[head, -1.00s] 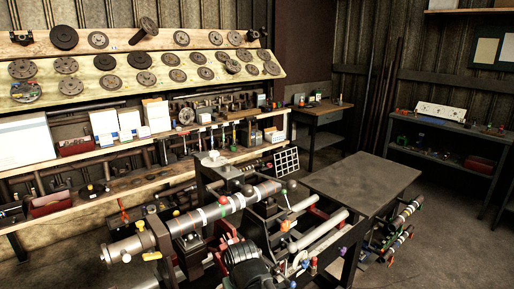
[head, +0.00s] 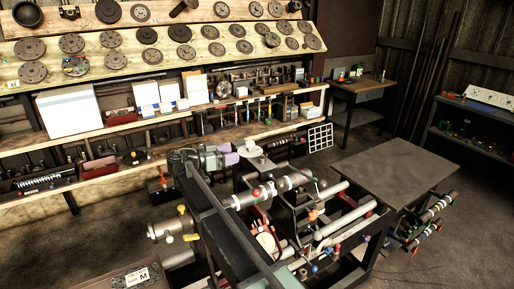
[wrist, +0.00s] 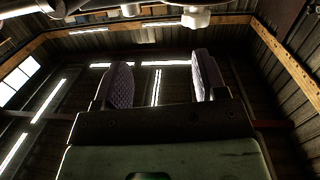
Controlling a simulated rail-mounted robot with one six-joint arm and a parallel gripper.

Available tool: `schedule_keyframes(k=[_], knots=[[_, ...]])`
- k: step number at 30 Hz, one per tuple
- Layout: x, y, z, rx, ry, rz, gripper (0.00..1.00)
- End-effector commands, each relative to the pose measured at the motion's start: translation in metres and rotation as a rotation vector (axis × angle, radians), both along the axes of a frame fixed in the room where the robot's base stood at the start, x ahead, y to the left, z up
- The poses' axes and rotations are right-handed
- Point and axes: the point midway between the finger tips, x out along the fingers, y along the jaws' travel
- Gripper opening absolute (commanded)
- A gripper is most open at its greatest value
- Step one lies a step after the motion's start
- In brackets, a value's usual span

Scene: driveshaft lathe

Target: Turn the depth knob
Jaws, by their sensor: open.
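The lathe (head: 285,190) stands in the middle of the head view, with several coloured knobs and handles on it. These include a yellow one (head: 191,237) at its left end, an orange one (head: 313,214) near the middle and a blue one (head: 314,268) at the front. I cannot tell which is the depth knob. My gripper (head: 229,156) is in the air behind and left of the lathe. In the wrist view its two purple padded fingers (wrist: 160,72) stand wide apart with nothing between them. That view faces the ceiling and shows no knob.
A dark beam, probably my arm, crosses in front of the lathe's left part and hides some of it. A grey table (head: 395,175) is on the right. Shelves with boxes (head: 70,112) and a board of discs (head: 150,57) line the back wall. Open floor lies at the right.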

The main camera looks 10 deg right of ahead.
Motion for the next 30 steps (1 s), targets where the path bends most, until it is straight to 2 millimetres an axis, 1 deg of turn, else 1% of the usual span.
schedule_keyframes(k=[1, 3, 5, 8, 11, 13, 18, 21, 25, 30], knots=[[0.029, 0.016, -0.018, -0.022, -0.040, 0.029, 0.65], [0.045, 0.027, -0.016, -0.043, -0.078, 0.058, 0.65], [0.047, 0.029, -0.012, -0.049, -0.091, 0.067, 0.65], [0.045, 0.026, -0.009, -0.048, -0.090, 0.066, 0.65], [0.047, 0.015, -0.009, -0.048, -0.089, 0.065, 0.65], [0.050, 0.003, -0.009, -0.047, -0.089, 0.063, 0.65], [0.062, -0.037, -0.009, -0.046, -0.087, 0.062, 0.65], [0.068, -0.058, -0.009, -0.046, -0.086, 0.063, 0.65], [0.073, -0.074, -0.009, -0.046, -0.087, 0.064, 0.65], [0.074, -0.078, -0.009, -0.046, -0.087, 0.065, 0.65]])
